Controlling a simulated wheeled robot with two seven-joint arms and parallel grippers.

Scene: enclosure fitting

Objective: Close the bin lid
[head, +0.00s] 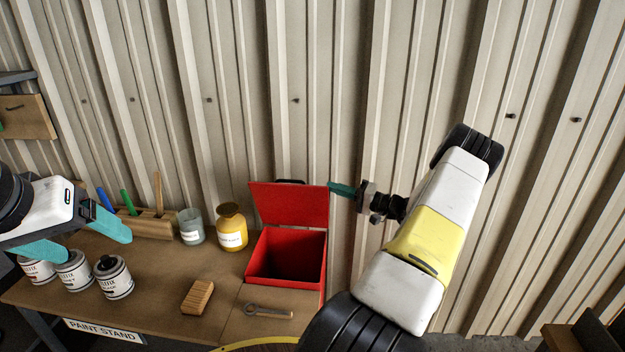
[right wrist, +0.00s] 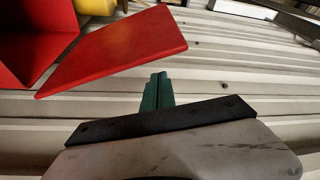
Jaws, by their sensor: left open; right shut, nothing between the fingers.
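The red bin (head: 288,258) stands on the bench near its right end, with its dark inside showing. Its red lid (head: 290,204) is open and stands up at the back, leaning towards the wall. My right gripper (head: 332,187) is shut and empty, with its teal fingertips at the lid's right edge. In the right wrist view the shut fingers (right wrist: 158,88) point towards the lid (right wrist: 120,52), with the bin (right wrist: 35,40) at the upper left. Whether the fingers touch the lid, I cannot tell. My left gripper (head: 85,236) is open and empty above the left part of the bench.
A wrench (head: 268,311) lies in front of the bin. A corrugated wall is close behind.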

